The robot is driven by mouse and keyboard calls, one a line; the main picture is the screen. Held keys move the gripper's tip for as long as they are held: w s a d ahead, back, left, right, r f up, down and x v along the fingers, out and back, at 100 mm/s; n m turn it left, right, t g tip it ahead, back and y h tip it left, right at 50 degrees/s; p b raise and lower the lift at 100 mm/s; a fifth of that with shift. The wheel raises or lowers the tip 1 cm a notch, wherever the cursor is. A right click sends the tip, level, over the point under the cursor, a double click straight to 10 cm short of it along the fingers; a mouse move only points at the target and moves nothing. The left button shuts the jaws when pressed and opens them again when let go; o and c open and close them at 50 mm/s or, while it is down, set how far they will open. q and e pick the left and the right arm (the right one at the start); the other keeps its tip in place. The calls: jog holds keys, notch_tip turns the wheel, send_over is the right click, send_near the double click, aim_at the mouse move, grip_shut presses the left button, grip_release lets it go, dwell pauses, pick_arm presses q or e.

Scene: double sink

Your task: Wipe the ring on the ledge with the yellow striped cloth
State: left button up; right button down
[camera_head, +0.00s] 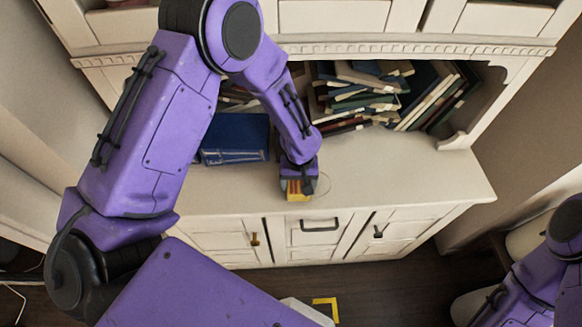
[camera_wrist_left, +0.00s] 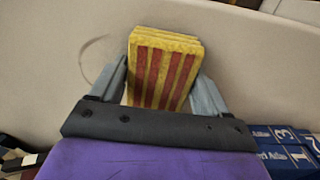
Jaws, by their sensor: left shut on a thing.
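The yellow and red striped cloth (camera_wrist_left: 165,70), a folded pad, is held between the two grey fingers of my left gripper (camera_wrist_left: 163,88). In the head view the cloth (camera_head: 297,190) shows below the left gripper (camera_head: 300,182), down at the pale ledge (camera_head: 400,180). I cannot tell whether it touches the ledge. The ring (camera_wrist_left: 84,48) is a faint thin grey mark, left of the cloth in the wrist view, and partly hidden. In the head view the ring (camera_head: 329,183) shows just right of the gripper. My right gripper is out of view.
A blue book (camera_head: 238,137) lies on the ledge left of the gripper. Several stacked and leaning books (camera_head: 365,92) fill the shelf behind. The ledge to the right is clear. Below are cabinet doors with handles (camera_head: 320,226). A yellow angled piece (camera_head: 327,303) is on the dark floor.

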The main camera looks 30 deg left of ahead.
pick_arm(q)
jog(key=shift+s+a, duration=0.2)
jog(key=shift+a, duration=0.2)
notch_tip(320, 180, up, 3)
jog(key=shift+s+a+f+p, duration=0.1)
jog(key=shift+s+f+p, duration=0.1)
jog(key=shift+p, duration=0.8)
jog(key=shift+w+r+p, duration=0.1)
jog(key=shift+r+p, duration=0.8)
jog(key=shift+p, duration=0.2)
jog(key=shift+r+p, duration=1.7)
jog(key=shift+r, duration=0.1)
